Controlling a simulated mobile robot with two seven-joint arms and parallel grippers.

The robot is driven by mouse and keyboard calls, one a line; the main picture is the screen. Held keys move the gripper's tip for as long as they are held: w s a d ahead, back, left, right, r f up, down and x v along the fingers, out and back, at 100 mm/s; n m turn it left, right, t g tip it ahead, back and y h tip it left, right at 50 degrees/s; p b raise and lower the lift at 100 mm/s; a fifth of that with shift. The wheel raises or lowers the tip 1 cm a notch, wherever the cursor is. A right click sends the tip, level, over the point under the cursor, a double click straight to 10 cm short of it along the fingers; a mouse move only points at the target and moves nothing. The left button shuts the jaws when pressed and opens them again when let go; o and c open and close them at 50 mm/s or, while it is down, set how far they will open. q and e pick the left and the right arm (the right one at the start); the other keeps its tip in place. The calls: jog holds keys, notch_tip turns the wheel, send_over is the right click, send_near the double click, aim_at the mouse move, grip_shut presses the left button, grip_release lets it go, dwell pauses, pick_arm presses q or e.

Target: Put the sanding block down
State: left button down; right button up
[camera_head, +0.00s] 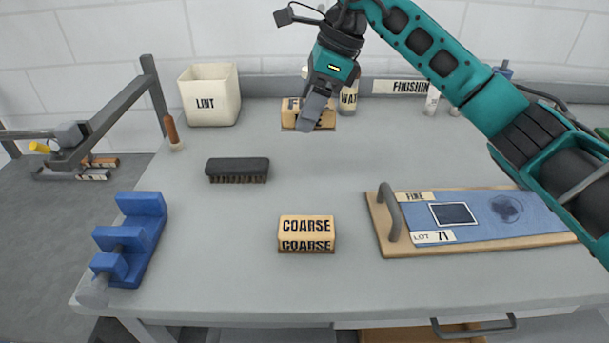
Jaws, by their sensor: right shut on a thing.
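My right gripper (315,105) reaches in from the upper right and points down at the back of the table. It is shut on a tan sanding block (291,113) whose label starts with "F"; the fingers hide the rest of the label. I cannot tell whether this block touches the tabletop. A second sanding block (307,234), marked COARSE, sits at the front middle of the table. My left gripper is not in view.
A bottle (348,99) stands right beside the held block. The table's middle is clear.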

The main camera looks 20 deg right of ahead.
aim_at(334, 122)
notch_tip(334, 122, down, 14)
jog(key=shift+f, duration=0.1)
dwell(0.4)
jog(key=o, duration=1.1)
jog(key=shift+f, duration=0.1)
jog(key=shift+r, duration=0.25)
jog(key=v, duration=1.1)
jog(key=shift+s+d+r, duration=0.1)
jog(key=shift+r, duration=0.3)
jog(key=shift+s+f, duration=0.1)
